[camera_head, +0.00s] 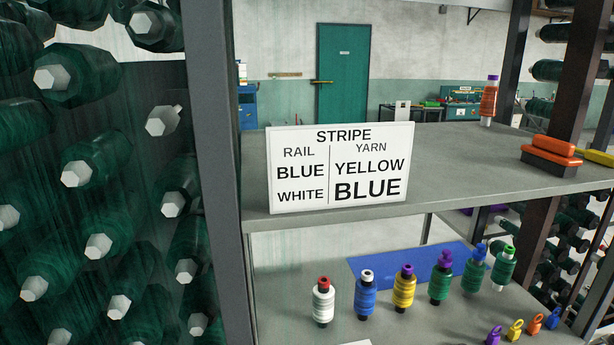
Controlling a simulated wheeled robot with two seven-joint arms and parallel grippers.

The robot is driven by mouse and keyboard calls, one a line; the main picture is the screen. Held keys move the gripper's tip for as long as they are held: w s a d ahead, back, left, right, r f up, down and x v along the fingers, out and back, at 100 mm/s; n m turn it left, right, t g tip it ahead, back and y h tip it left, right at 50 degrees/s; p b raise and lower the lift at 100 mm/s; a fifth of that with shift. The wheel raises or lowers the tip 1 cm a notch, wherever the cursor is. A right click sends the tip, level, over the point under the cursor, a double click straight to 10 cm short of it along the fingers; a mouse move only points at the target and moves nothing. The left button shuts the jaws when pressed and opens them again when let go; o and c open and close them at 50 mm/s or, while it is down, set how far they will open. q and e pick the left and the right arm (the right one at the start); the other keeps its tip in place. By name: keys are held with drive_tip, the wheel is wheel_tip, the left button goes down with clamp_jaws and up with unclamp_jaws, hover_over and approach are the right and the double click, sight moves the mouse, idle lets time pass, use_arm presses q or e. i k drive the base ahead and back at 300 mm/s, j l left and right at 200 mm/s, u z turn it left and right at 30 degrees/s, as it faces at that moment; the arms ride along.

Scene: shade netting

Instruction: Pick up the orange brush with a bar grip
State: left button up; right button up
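An orange brush (551,156) lies on the upper grey shelf (460,165) at the right. It has a rounded orange bar along its top and a dark brown underside resting on the shelf. Neither of my grippers is in view, so nothing shows near the brushes.
A white sign (340,167) stands at the upper shelf's front. An orange spool (489,101) stands at its back. Several coloured spools (403,288) and small coloured clips (515,329) stand on the lower shelf. A dark post (210,140) rises left; racked green spools (85,75) stand beyond.

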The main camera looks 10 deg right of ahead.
sight(554, 156)
drive_tip(key=z, duration=1.5)
